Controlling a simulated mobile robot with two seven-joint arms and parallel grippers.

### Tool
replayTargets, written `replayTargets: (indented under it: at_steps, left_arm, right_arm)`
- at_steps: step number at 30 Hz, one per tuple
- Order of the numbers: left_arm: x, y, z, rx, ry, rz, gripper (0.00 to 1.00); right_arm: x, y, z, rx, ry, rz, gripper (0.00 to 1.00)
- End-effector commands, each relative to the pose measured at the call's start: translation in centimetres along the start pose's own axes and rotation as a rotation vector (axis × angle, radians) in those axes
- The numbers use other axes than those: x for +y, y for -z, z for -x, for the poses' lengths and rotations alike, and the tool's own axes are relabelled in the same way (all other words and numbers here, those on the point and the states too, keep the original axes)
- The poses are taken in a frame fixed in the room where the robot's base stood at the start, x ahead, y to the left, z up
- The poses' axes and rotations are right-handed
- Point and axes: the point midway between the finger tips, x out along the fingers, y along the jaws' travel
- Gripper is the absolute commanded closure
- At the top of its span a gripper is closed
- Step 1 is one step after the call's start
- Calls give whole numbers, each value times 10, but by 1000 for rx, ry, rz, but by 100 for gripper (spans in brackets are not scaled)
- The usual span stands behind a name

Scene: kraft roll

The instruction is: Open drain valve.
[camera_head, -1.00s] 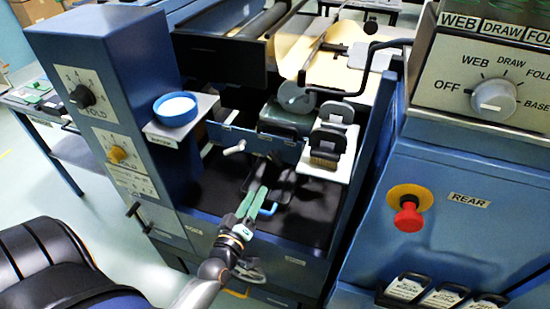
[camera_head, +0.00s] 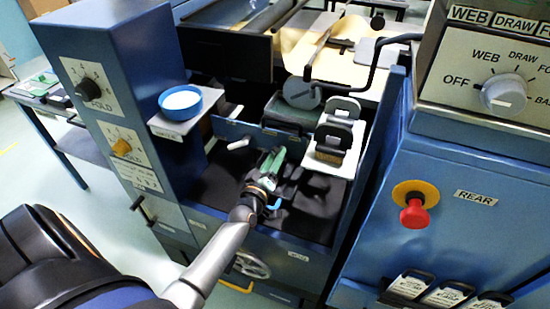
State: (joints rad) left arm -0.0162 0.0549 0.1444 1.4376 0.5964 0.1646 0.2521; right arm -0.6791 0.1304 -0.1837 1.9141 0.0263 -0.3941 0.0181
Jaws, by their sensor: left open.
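My left gripper (camera_head: 277,160) reaches into the dark recess of the blue machine. Its green fingers point away from me and it holds nothing that I can see. A small light lever (camera_head: 238,144) sticks out of the blue panel just left of the fingertips, apart from them. A blue handle (camera_head: 274,204) shows close to the wrist, partly hidden by the arm. A grey handwheel (camera_head: 251,265) sits on the front panel below, close to my forearm. No label that I can read says which part is the drain valve. My right gripper is not in view.
A blue bowl (camera_head: 180,103) stands on a shelf left of the recess. Black holders stand on a white shelf (camera_head: 330,162) to the right. A red stop button (camera_head: 414,212) and a selector knob (camera_head: 503,95) are on the right cabinet. The black recess floor (camera_head: 315,215) is mostly bare.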

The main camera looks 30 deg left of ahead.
Motion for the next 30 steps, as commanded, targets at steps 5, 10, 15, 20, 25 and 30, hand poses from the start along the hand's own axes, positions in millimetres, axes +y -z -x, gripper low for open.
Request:
replayTargets:
  at_steps: [5, 10, 15, 20, 25, 30]
  left_arm:
    - [0, 0, -4, -1, 1, -1, 51]
    - [0, 0, -4, -1, 0, 0, 51]
    - [0, 0, -4, -1, 0, 0, 69]
    - [0, 0, -4, -1, 0, 0, 87]
    - [0, 0, -4, -1, 0, 0, 100]
    - [0, 0, -4, -1, 0, 0, 100]
  right_arm:
    - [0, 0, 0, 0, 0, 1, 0]
    - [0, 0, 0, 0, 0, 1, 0]
    - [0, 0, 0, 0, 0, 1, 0]
    - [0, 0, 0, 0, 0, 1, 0]
    - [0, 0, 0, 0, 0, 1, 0]
    - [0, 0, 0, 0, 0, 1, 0]
